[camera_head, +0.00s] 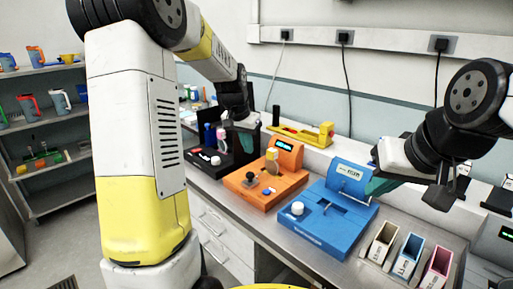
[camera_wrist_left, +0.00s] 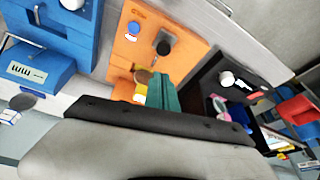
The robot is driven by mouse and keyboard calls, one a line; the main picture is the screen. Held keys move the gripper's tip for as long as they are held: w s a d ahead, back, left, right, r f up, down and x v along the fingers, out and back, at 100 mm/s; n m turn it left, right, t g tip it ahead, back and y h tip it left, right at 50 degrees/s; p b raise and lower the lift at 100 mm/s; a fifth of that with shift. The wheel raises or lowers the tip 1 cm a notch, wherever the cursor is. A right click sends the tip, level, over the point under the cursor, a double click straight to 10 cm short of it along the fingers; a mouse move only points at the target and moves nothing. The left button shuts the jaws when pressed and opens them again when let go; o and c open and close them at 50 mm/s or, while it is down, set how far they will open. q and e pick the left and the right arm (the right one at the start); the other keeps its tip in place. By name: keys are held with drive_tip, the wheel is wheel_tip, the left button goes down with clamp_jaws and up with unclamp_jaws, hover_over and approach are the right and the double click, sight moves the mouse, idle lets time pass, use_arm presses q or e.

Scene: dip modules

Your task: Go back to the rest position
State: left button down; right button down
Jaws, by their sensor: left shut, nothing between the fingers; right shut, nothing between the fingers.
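My left gripper (camera_head: 247,141) hangs over the bench near the black module and the orange module, partly hidden by its own wrist. Its teal fingers are together and empty in the left wrist view (camera_wrist_left: 163,92), above the orange module (camera_wrist_left: 150,55). My right gripper (camera_head: 378,186) is at the right, with its teal fingers beside the raised back of the blue module (camera_head: 335,222). It looks shut, with nothing visible held. The orange module (camera_head: 248,190) stands between the black module (camera_head: 233,158) and the blue one.
Three small bins, beige (camera_head: 380,243), blue (camera_head: 405,256) and pink (camera_head: 435,268), stand at the bench's right front. A yellow device (camera_head: 310,134) sits behind the modules. Shelves (camera_head: 45,112) with cups and jugs stand at the left. Cables hang from wall sockets.

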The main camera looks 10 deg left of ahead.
use_arm(q)
drive_tip(key=s+d+r+n+t, duration=0.1)
drive_tip(key=s+r, duration=0.7)
drive_tip(key=s, duration=0.4)
drive_tip(key=s+d+n+t, duration=0.1)
drive_tip(key=s+n, duration=0.1)
drive_tip(key=s, duration=1.5)
drive_tip(key=shift+d+r+h, duration=0.2)
drive_tip(key=shift+d+h, duration=0.15)
drive_tip(key=shift+h, duration=0.05)
